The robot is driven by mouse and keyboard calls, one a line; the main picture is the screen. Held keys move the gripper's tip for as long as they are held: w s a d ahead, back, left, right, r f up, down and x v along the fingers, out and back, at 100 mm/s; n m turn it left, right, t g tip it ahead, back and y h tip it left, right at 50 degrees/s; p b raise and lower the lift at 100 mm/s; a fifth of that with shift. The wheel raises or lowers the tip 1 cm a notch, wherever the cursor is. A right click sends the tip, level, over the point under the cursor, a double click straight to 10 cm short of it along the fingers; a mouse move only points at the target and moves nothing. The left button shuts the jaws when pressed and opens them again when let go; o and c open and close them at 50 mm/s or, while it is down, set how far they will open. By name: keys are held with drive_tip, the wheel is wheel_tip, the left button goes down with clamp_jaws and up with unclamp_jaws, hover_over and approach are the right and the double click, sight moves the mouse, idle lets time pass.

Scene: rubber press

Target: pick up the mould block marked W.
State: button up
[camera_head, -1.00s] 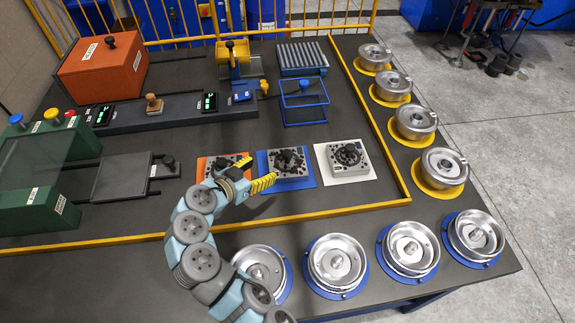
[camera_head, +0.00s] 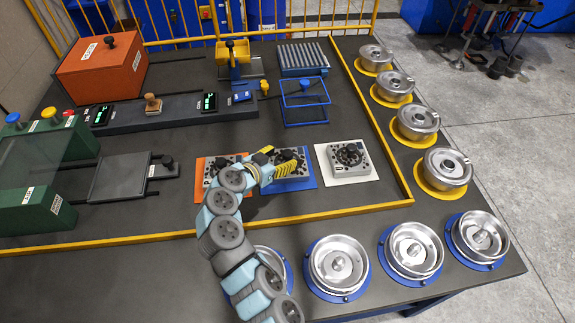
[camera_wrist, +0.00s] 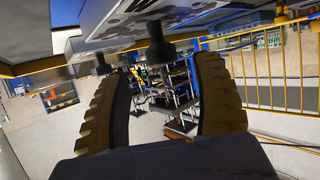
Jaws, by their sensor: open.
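Three grey mould blocks with dark tops stand in a row in the head view, on an orange mat, a blue mat and a white mat. The white-mat block (camera_head: 348,155) is clear of my arm. The blue-mat block (camera_head: 299,159) is partly hidden by my gripper (camera_head: 284,167), and the orange-mat block (camera_head: 211,168) partly by my arm. No W is readable. My gripper is open, its yellow fingers over the blue-mat block. In the wrist view, a dark knob (camera_wrist: 160,45) appears between the spread fingers (camera_wrist: 162,72); contact cannot be told.
Blue-based metal pans (camera_head: 337,264) line the front edge, and yellow-based ones (camera_head: 443,168) the right side. A low yellow rail (camera_head: 330,212) runs in front of the blocks. A blue wire frame (camera_head: 304,101) stands behind them. The area right of the white mat is free.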

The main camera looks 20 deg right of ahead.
sight(286, 154)
drive_tip(key=b+x, duration=0.1)
drive_tip(key=x, duration=0.2)
drive_tip(key=shift+w+a+f, duration=0.1)
drive_tip(key=shift+w+f, duration=0.1)
drive_tip(key=shift+w+d+f, duration=0.15)
drive_tip(key=shift+w+d, duration=0.05)
drive_tip(key=shift+d, duration=0.25)
clamp_jaws()
